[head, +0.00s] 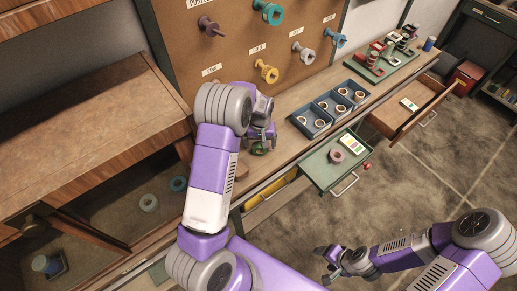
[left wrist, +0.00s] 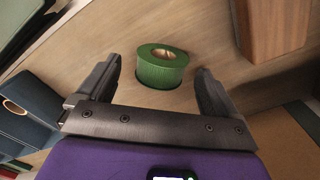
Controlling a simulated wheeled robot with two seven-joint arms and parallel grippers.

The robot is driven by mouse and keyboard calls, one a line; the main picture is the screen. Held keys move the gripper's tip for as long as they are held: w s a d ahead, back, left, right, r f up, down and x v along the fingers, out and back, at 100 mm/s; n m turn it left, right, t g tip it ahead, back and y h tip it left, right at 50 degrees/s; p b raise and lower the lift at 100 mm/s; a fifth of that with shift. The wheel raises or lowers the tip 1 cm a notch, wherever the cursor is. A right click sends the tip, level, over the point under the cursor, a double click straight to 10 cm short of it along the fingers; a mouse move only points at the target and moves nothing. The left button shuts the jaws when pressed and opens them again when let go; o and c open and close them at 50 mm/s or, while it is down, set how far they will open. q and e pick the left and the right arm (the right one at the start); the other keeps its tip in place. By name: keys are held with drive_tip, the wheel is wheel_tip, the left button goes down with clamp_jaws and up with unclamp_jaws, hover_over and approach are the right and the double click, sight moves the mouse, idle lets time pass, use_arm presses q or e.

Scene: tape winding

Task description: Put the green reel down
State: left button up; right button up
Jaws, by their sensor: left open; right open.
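The green reel (left wrist: 163,67) lies flat on the wooden workbench top, its round hole facing up in the left wrist view. In the head view only a bit of the green reel (head: 259,150) shows beneath my left gripper (head: 262,138). In the left wrist view my left gripper (left wrist: 155,95) is open, with one finger on each side of the reel and a gap to it. My right gripper (head: 328,264) is open and empty, low over the floor, away from the bench.
A blue divided tray (head: 321,122) with several rolls stands on the bench to the right. Open drawers jut out in front, a green one (head: 326,178) and a wooden one (head: 380,121). A pegboard (head: 235,58) with colored reels on pegs stands behind. A wooden block (left wrist: 272,28) lies near the reel.

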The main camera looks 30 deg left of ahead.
sight(260, 148)
use_arm(q)
drive_tip(key=shift+f, duration=1.5)
drive_tip(key=shift+s, duration=0.1)
drive_tip(key=c, duration=1.1)
drive_tip(key=shift+c, duration=0.2)
drive_tip(key=shift+r, duration=0.2)
